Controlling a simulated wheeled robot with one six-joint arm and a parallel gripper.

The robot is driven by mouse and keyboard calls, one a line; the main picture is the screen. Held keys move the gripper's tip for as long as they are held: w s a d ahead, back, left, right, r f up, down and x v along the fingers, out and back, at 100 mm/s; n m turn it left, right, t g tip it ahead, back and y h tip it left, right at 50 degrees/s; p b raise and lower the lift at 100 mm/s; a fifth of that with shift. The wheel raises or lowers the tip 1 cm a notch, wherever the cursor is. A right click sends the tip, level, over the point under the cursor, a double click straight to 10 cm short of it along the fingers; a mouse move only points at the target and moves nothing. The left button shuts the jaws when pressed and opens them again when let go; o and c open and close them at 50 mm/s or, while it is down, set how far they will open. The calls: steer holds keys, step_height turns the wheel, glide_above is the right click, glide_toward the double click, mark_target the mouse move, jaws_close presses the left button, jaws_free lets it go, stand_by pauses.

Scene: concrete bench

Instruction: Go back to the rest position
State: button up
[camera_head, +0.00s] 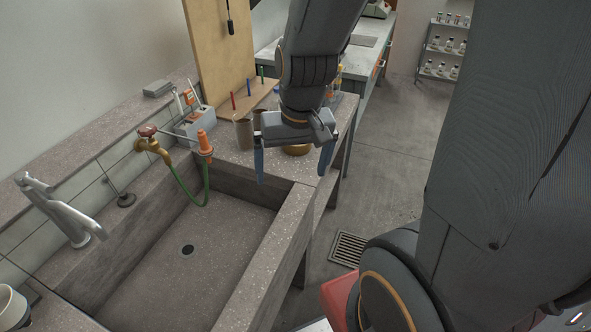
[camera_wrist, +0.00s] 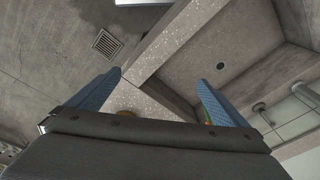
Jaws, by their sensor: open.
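My gripper (camera_head: 293,165) hangs above the right end of the sink in the head view, fingers pointing down. Its two blue fingers are wide apart with nothing between them. In the wrist view my gripper (camera_wrist: 160,85) also shows open, with the sink rim running between the fingers. A round brown object (camera_head: 296,150) shows partly behind the gripper on the bench. The rest of it is hidden.
The concrete sink (camera_head: 190,275) has a brass tap (camera_head: 150,145) with a green hose (camera_head: 190,190) and a grey tap (camera_head: 60,210) at its left. A brown cup (camera_head: 244,134) and a board with coloured pegs (camera_head: 245,100) stand behind. Open floor with a drain grate (camera_head: 348,248) lies right.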

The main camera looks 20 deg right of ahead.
steer(key=shift+s+d+r+n, duration=0.15)
steer(key=shift+s+n, duration=0.5)
steer(key=shift+n, duration=0.35)
steer(key=shift+f+b, duration=0.9)
steer(key=shift+f, duration=0.25)
